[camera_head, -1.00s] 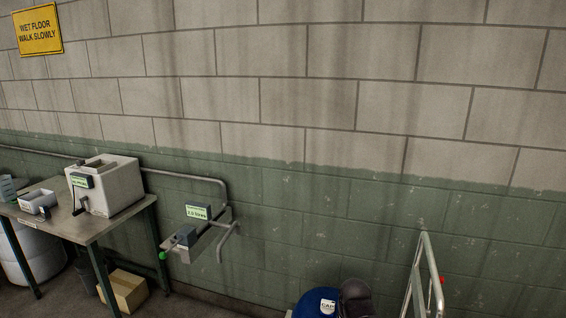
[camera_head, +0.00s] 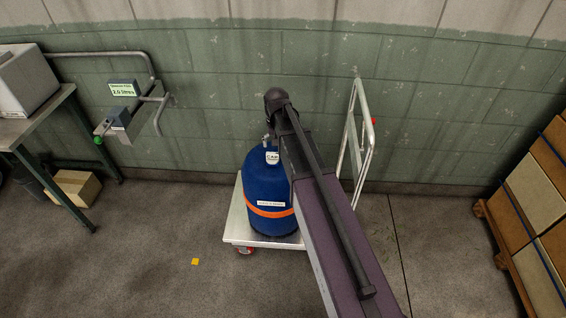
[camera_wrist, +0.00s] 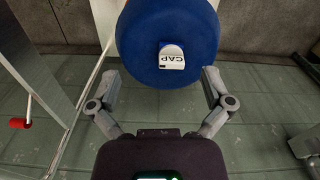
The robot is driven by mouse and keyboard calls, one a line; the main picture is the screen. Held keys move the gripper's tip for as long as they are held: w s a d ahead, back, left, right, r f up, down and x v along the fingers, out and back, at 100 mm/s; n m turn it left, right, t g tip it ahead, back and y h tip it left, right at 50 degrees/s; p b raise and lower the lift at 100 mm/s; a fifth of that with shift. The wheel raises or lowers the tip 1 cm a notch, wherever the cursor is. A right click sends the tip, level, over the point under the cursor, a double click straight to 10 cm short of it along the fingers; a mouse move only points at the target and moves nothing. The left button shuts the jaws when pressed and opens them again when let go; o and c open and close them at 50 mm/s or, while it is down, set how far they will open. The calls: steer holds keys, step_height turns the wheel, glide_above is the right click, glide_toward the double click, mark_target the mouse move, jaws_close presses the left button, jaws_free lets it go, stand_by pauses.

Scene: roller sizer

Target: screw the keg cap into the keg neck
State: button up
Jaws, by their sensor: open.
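The blue keg (camera_head: 262,182) with an orange band stands upright on a small trolley. A white tag reading CAP (camera_head: 272,157) is at its top, beside a small grey fitting (camera_head: 267,140). In the wrist view I look down on the keg's round blue top (camera_wrist: 135,40), with the CAP tag (camera_wrist: 172,61) near its lower edge. I cannot make out the neck or tell whether the cap is in it. My gripper (camera_wrist: 160,76) is open and empty, its two fingers spread at the near side of the keg top. In the head view my arm hides the keg's right side.
The trolley (camera_head: 237,228) has a pale deck and an upright metal handle (camera_head: 366,135) to the right. The green wall is close behind. A wall-mounted pipe fixture (camera_head: 122,120) and table (camera_head: 30,120) are at left. Stacked boxes (camera_head: 535,200) stand at right.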

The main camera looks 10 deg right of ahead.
steer(key=m, duration=0.1)
glide_above(272, 153)
steer(key=shift+d+f+b, duration=0.1)
steer(key=shift+f+b, duration=0.25)
steer(key=shift+f, duration=0.1)
steer(key=shift+f, duration=0.15)
step_height(272, 153, down, 14)
steer(key=b, duration=1.3)
steer(key=shift+r+b, duration=0.25)
steer(key=shift+b, duration=0.15)
steer(key=c, duration=1.1)
steer(key=shift+m, duration=2.4)
steer(key=shift+c, duration=0.2)
steer(key=shift+m, duration=0.5)
